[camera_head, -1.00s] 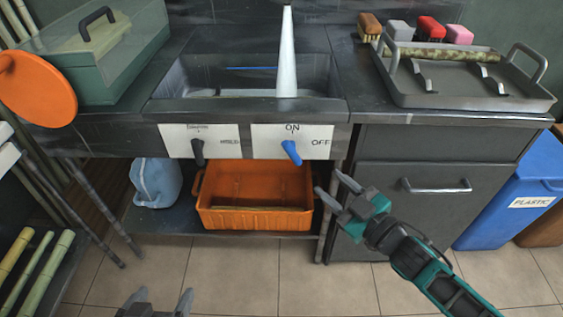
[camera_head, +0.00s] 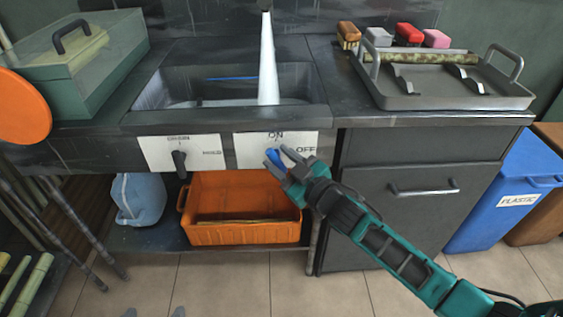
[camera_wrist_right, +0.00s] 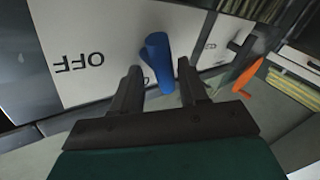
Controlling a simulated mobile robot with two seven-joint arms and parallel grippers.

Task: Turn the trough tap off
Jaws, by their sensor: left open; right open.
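The trough tap's blue handle (camera_head: 275,158) sits on a white panel (camera_head: 248,146) marked ON at the top and OFF at the right. It also shows in the right wrist view (camera_wrist_right: 159,60). A white stream of water (camera_head: 268,65) falls into the trough (camera_head: 150,96). My right gripper (camera_head: 279,159) is open at the handle, which partly hides behind it in the head view. In the right wrist view the handle stands between the two fingers, with gaps on both sides. My left gripper (camera_head: 154,312) shows only its parted fingertips at the bottom edge.
A second panel with a dark lever (camera_head: 179,160) is left of the tap. An orange crate (camera_head: 243,233) and a blue jug (camera_head: 139,198) stand on the shelf below. A drawer handle (camera_head: 424,189) juts out at the right.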

